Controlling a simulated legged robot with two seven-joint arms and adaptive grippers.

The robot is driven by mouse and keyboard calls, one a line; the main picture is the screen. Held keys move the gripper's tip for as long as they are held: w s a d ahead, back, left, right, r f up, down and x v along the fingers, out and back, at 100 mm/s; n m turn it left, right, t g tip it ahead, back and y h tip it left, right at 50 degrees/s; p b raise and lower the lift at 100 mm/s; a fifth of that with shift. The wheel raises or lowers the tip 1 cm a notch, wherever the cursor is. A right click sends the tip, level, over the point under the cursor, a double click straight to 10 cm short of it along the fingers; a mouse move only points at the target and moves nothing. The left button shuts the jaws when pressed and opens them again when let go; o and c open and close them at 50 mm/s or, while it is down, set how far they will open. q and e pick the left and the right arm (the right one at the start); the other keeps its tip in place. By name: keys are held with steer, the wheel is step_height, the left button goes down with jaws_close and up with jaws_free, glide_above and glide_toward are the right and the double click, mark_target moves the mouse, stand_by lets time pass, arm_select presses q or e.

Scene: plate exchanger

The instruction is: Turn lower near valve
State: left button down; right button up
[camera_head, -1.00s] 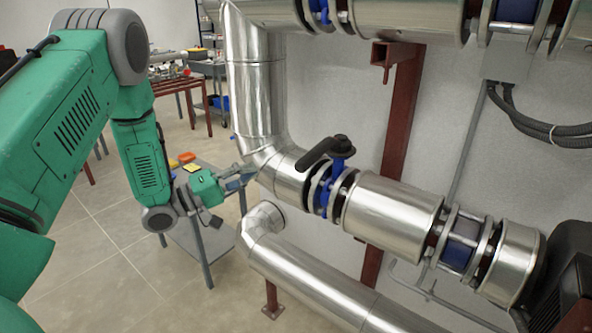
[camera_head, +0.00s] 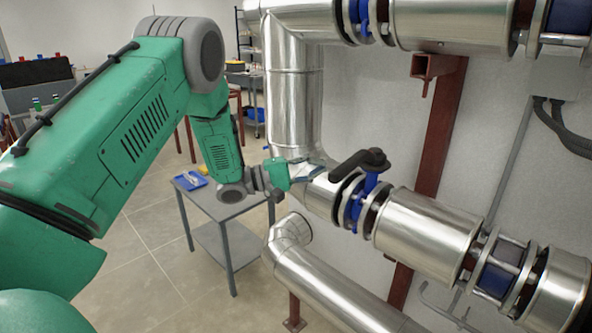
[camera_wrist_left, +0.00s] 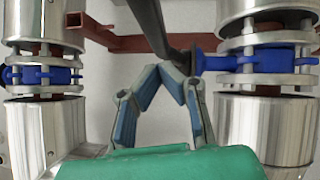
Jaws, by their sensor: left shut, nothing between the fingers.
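The lower valve has a black lever handle (camera_head: 358,163) on a blue stem (camera_head: 370,184), set in the flanged lower pipe. The handle's free end points left, toward my left gripper (camera_head: 312,168). The gripper is beside that end, in front of the pipe elbow; the head view does not settle whether they touch. In the left wrist view my left gripper (camera_wrist_left: 170,70) has its fingertips together with nothing between them. The black handle (camera_wrist_left: 153,22) runs just beyond the tips, and the blue valve part (camera_wrist_left: 245,64) is to their right. My right gripper is not in view.
Silver pipes (camera_head: 292,110) rise behind the gripper, and another pipe (camera_head: 325,290) runs below. A red-brown post (camera_head: 438,130) stands behind the valve. A grey table (camera_head: 222,208) with a blue tray (camera_head: 190,181) stands at left.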

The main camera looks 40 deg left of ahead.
mark_target(358, 164)
arm_select(q)
steer(key=d, duration=0.3)
steer(key=shift+d+r+p, duration=0.25)
steer(key=shift+r+p, duration=0.05)
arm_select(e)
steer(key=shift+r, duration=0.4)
arm_select(q)
steer(key=shift+d, duration=0.15)
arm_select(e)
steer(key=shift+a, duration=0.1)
